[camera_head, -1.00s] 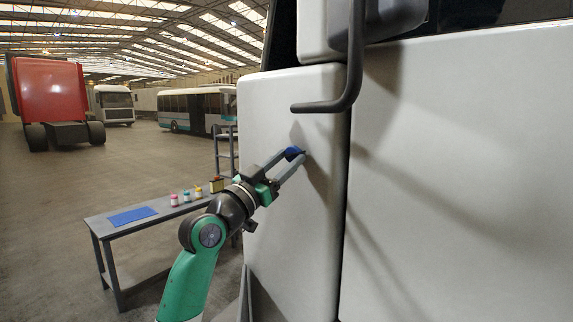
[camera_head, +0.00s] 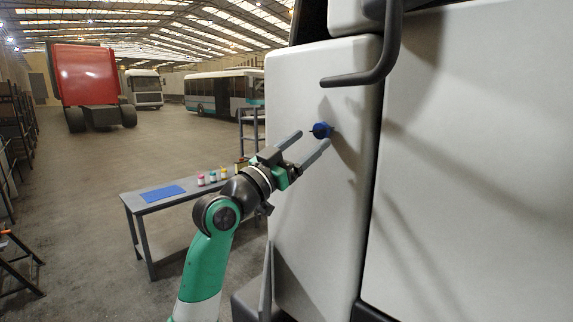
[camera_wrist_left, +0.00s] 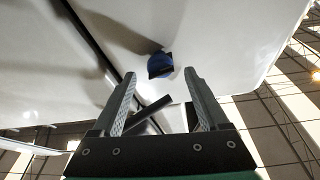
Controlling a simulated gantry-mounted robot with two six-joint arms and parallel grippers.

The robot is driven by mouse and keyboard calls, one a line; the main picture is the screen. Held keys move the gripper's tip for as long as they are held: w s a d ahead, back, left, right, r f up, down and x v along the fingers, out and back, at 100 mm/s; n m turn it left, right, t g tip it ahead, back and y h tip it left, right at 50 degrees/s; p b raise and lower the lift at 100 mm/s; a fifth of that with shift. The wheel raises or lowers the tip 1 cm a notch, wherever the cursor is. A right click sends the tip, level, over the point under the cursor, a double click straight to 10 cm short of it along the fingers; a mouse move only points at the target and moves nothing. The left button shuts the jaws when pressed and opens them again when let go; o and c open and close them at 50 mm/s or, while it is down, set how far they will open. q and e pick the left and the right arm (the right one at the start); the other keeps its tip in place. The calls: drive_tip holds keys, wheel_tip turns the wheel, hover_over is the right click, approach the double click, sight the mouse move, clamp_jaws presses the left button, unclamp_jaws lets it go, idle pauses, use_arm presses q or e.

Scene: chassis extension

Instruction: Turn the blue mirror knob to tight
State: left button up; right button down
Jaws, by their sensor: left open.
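The blue mirror knob (camera_head: 321,130) sits on the pale cab panel (camera_head: 325,190), below the dark mirror arm (camera_head: 365,75). A small dark pointer or tab shows at its left side. My left gripper (camera_head: 312,141) is open, its two grey fingers pointing toward the panel just short of the knob and slightly below it. In the left wrist view the knob (camera_wrist_left: 160,65) lies beyond the fingertips of the open left gripper (camera_wrist_left: 160,80), apart from both, with nothing between the fingers. My right gripper is not in view.
A grey bench (camera_head: 150,208) with a blue mat (camera_head: 162,193) and several small bottles (camera_head: 212,176) stands left of my arm. A dark step ladder (camera_head: 250,130) stands behind it.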

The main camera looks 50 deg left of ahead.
use_arm(q)
drive_tip(key=p+v, duration=0.2)
drive_tip(key=v, duration=0.6)
drive_tip(key=shift+s+p, duration=0.3)
drive_tip(key=shift+p, duration=0.05)
drive_tip(key=shift+f, duration=0.15)
